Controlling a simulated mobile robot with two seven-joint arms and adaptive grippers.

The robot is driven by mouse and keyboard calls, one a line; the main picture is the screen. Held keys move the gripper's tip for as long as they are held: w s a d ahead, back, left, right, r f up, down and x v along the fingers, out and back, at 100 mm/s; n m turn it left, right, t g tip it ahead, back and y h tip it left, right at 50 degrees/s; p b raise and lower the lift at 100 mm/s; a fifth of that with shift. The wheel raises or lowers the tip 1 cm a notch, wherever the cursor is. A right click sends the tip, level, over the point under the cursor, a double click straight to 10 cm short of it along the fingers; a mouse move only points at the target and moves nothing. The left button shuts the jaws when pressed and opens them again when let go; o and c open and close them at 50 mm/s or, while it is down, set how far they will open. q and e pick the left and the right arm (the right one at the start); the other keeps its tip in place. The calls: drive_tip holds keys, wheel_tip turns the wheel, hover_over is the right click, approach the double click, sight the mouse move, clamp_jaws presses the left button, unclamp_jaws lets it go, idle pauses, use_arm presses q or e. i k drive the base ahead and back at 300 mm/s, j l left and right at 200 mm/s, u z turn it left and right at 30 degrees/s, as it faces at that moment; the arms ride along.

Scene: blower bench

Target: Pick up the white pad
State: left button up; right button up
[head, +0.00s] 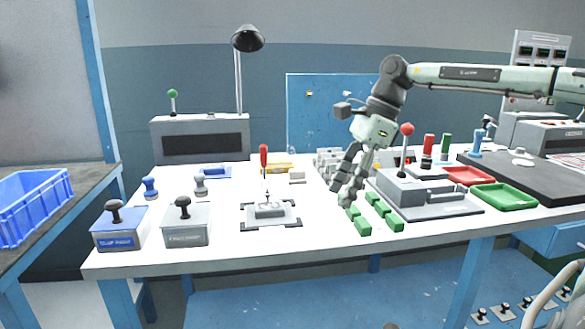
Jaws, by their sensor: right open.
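A small whitish block (297,176), which may be the white pad, lies on the white table behind the red-handled lever fixture. A flat white round piece (522,162) also lies on the dark mat at the right; I cannot tell for sure which one is the pad. My right gripper (346,192) is open and empty, pointing down over the middle of the table, to the right of the whitish block and apart from it. My left gripper is out of view.
Green blocks (364,228) and a grey lever box (410,190) stand close to my right gripper. Red (470,175) and green (503,196) trays lie further right. The red-handled lever fixture (268,211) stands left of it. The table's front middle is clear.

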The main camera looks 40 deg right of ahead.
sight(297, 176)
drive_tip(key=i+l, duration=0.7)
drive_tip(key=i, duration=0.15)
